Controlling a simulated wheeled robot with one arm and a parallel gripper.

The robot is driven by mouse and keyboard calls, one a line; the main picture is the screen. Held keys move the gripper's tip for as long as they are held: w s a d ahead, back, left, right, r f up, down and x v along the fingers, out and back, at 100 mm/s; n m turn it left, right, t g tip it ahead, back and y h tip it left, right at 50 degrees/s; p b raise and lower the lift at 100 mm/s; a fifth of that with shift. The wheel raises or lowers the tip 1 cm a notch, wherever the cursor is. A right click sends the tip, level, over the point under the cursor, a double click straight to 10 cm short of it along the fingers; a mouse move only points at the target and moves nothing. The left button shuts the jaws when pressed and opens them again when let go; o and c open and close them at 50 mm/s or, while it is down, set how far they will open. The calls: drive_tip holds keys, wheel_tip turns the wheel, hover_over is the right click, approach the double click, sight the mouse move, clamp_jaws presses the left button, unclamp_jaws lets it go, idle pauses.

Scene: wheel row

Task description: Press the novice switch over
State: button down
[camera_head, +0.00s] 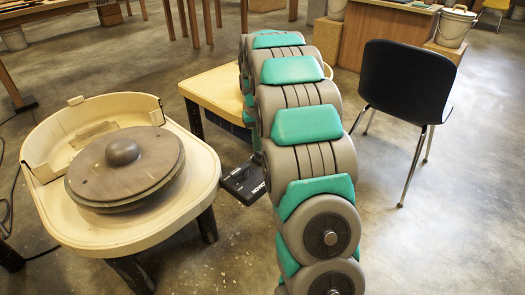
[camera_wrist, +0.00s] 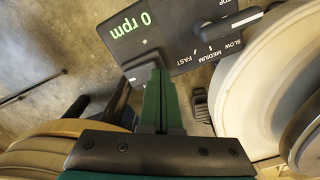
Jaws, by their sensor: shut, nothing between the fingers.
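In the wrist view my gripper (camera_wrist: 160,74) is shut and empty, its green fingers pointing at the lower edge of a dark control panel (camera_wrist: 185,50). A small raised dark block (camera_wrist: 140,62), perhaps a rocker switch, sits at the panel edge just left of the fingertips. I cannot read a novice label on it, nor tell whether the fingers touch it. The panel has a green display (camera_wrist: 132,24) reading 0 rpm and a knob (camera_wrist: 232,26) beside the words STOP, SLOW, MEDIUM and FAST.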

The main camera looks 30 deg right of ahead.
drive_tip(key=shift+f, duration=0.95)
drive_tip(key=shift+r, duration=0.25)
drive_tip(key=shift+a, duration=0.1)
drive_tip(key=shift+s+a+r, duration=0.1)
drive_tip(key=shift+s+a, duration=0.25)
drive_tip(key=shift+a, duration=0.55)
drive_tip(key=shift+s+a+r, duration=0.15)
drive_tip(key=shift+s+a, duration=0.15)
drive_tip(key=shift+a, duration=0.6)
drive_tip(key=shift+s+a+r, duration=0.1)
drive_tip(key=shift+s+a, duration=0.25)
drive_tip(key=shift+a, duration=0.55)
wheel_tip(320, 180, up, 8)
drive_tip(key=p, duration=0.2)
drive_tip(key=shift+s, duration=0.1)
